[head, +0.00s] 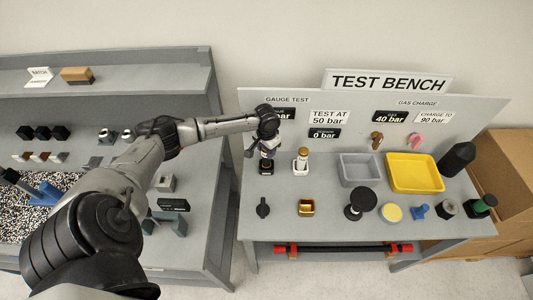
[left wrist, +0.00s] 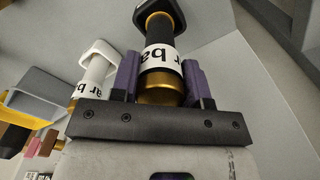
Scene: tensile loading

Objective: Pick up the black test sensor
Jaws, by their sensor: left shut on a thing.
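The black test sensor (left wrist: 158,45) has a black body, a white label band reading "bar" and a gold end. In the left wrist view, the purple fingers of my left gripper (left wrist: 164,82) are shut on it around the label and gold end. Its far end, with a gold ring, meets a dark holder (left wrist: 178,12); I cannot tell whether it is still seated there. In the head view my left gripper (head: 267,140) points down over the black holder (head: 266,169) at the bench's left and mostly hides the sensor. My right gripper is not in view.
A white sensor (head: 302,157) stands close on the right in a white holder. A grey tray (head: 359,183) and a yellow tray (head: 414,186) are farther right. Several small parts line the bench front, including a gold block (head: 306,207). The sign panel (head: 287,114) rises behind.

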